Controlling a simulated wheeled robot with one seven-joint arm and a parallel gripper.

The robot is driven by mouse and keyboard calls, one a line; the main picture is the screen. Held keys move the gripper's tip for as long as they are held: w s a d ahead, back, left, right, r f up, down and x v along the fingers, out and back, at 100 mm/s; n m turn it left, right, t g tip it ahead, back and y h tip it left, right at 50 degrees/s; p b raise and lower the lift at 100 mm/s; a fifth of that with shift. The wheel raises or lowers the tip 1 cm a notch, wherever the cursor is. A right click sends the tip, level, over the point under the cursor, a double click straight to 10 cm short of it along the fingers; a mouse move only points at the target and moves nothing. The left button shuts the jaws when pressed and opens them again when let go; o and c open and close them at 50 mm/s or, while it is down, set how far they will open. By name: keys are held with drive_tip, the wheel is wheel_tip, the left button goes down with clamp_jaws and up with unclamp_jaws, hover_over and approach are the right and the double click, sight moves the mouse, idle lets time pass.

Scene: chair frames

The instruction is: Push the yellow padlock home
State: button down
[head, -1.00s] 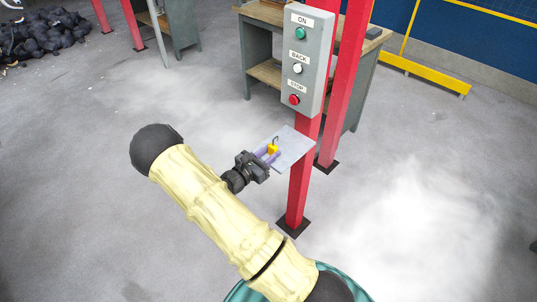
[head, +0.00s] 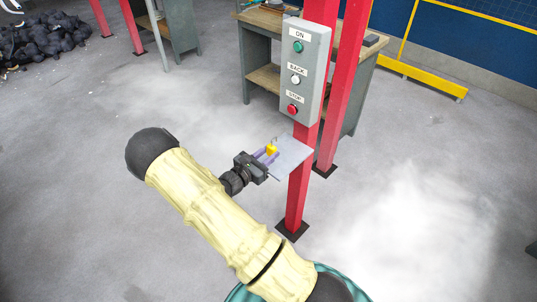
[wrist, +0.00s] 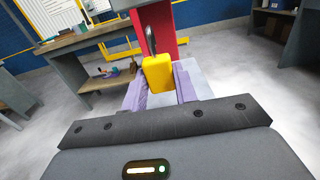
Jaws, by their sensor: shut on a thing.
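The yellow padlock (head: 271,149) is between the two purple fingers of my gripper (head: 267,154), which is shut on it. In the wrist view the padlock (wrist: 158,73) stands upright, with its dark shackle (wrist: 150,40) at the top and the fingers (wrist: 161,88) on either side. A thin grey plate (head: 291,158) on the red post lies behind and below the padlock. I cannot tell whether the padlock touches the plate or whether the shackle is closed.
A grey control box (head: 304,70) with green, white and red buttons hangs on the red post (head: 298,185) above the plate. A workbench (head: 262,60) stands behind.

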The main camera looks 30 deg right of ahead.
drive_tip(key=shift+d+r+p, duration=0.1)
drive_tip(key=shift+r+p, duration=0.85)
drive_tip(key=shift+r, duration=0.25)
